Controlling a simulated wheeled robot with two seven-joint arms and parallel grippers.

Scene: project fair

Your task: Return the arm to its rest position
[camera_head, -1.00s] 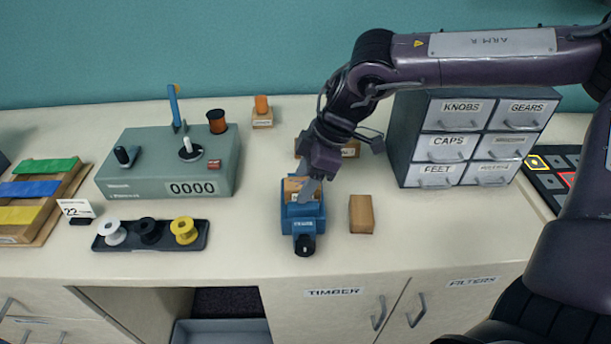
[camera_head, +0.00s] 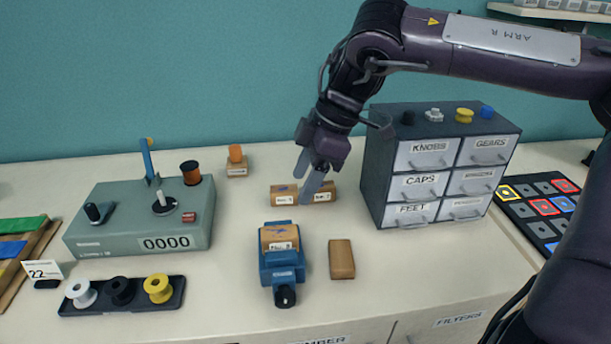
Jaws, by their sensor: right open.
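My right arm (camera_head: 500,45) reaches in from the right. Its right gripper (camera_head: 306,188) is open and empty, with the fingers pointing down. In the picture the fingertips overlap two small labelled wooden blocks (camera_head: 284,195) at the back of the bench; I cannot tell if they touch. A blue vise (camera_head: 283,277) stands nearer the front, with a labelled wooden block (camera_head: 280,238) in it. The gripper is clear of the vise. My left gripper is not in view.
A drawer cabinet (camera_head: 428,187) stands right of the gripper. A plain wooden block (camera_head: 342,259) lies right of the vise. A green counter machine (camera_head: 140,224) and a spool tray (camera_head: 122,294) are at left. A button panel (camera_head: 545,208) is at far right.

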